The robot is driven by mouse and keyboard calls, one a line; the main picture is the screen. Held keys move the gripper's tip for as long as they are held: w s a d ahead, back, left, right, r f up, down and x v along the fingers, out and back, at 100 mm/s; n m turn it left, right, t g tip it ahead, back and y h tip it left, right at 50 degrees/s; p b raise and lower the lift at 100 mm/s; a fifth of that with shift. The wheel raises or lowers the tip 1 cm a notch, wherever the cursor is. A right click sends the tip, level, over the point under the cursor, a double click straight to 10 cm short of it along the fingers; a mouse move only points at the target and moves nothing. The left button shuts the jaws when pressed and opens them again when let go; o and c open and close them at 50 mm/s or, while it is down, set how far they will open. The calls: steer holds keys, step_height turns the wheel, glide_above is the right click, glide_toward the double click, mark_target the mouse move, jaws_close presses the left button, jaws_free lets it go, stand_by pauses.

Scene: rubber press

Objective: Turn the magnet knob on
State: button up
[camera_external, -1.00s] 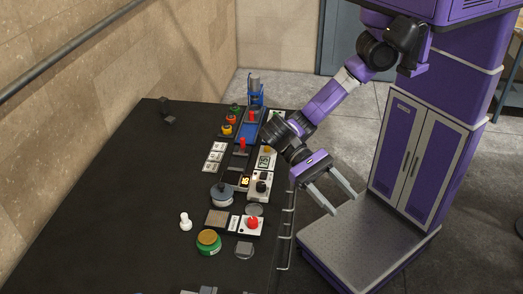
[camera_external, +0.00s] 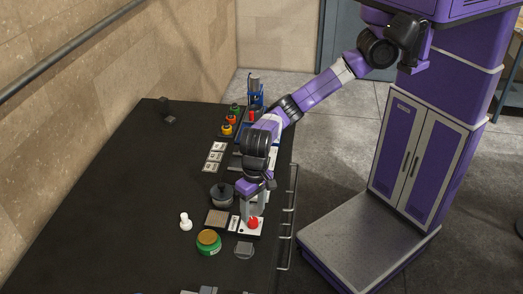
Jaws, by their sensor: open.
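A red knob (camera_external: 253,223) sits on a small white panel near the right edge of the black table. No readable label shows whether this is the magnet knob. My gripper (camera_external: 254,208) is open and points down, its grey fingers just behind the red knob in this view. I cannot tell whether the fingers touch anything. The white panel with a black knob and a lit display, seen earlier behind the red knob, is now hidden by my gripper and wrist.
A dark round pot-like thing (camera_external: 221,194), a green round container (camera_external: 208,242) and a white pawn-shaped piece (camera_external: 185,222) stand left of my gripper. Coloured buttons (camera_external: 230,121) and a blue press (camera_external: 256,93) stand farther back. A metal rail (camera_external: 291,215) runs along the table's right edge. The table's left side is mostly clear.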

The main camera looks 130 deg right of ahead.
mark_target(253, 220)
steer(key=shift+w+f+p, duration=0.1)
steer(key=shift+f+p, duration=0.2)
steer(key=shift+f, duration=1.75)
jaws_close()
